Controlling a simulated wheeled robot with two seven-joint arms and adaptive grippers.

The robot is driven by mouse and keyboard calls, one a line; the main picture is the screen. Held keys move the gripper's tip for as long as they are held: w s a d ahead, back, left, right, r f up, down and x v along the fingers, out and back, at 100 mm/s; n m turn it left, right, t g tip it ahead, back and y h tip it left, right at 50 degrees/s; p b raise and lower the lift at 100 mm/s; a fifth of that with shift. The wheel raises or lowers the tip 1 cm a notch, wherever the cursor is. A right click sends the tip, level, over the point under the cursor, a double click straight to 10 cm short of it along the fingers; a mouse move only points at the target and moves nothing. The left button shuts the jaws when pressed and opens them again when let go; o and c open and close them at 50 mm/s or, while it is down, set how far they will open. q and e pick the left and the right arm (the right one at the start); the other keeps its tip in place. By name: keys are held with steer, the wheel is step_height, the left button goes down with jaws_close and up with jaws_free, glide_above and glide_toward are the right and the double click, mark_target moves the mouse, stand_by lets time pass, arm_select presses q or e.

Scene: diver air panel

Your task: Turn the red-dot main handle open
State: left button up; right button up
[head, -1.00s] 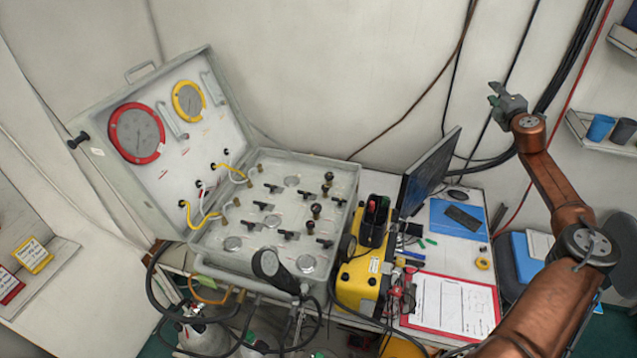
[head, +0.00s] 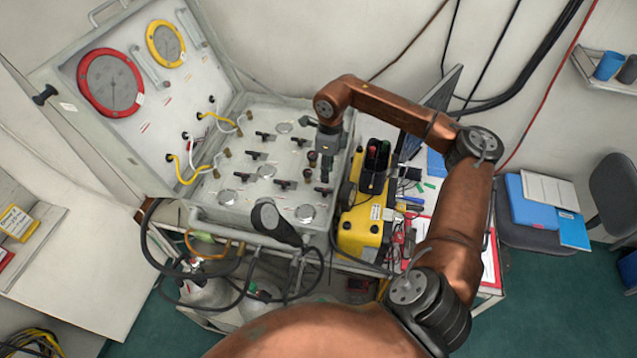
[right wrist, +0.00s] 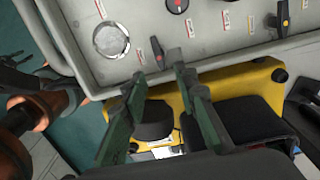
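The valve panel (head: 240,205) lies in an open grey case with several small black lever handles. In the right wrist view, a dark lever handle with a small reddish mark (right wrist: 157,52) is near the panel edge, just beyond my fingertips and in line with the gap. It appears to be the lever by the front right round dial (head: 323,190) in the head view. My right gripper (head: 326,176) points down over the panel's right side. Its fingers (right wrist: 160,80) are apart with nothing between them. I see no contact with the handle.
A yellow box (head: 362,232) with a black holder (head: 374,165) stands close to the panel's right edge. A monitor (head: 440,95) stands behind my forearm.

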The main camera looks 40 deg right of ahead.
mark_target(324, 189)
steer(key=shift+a+f, duration=0.1)
steer(key=shift+f, duration=0.2)
steer(key=f, duration=0.2)
steer(key=f+p, duration=0.1)
steer(key=f, duration=0.4)
steer(key=shift+w+a+f, duration=0.1)
steer(key=shift+w+a, duration=0.15)
steer(key=shift+c, duration=0.4)
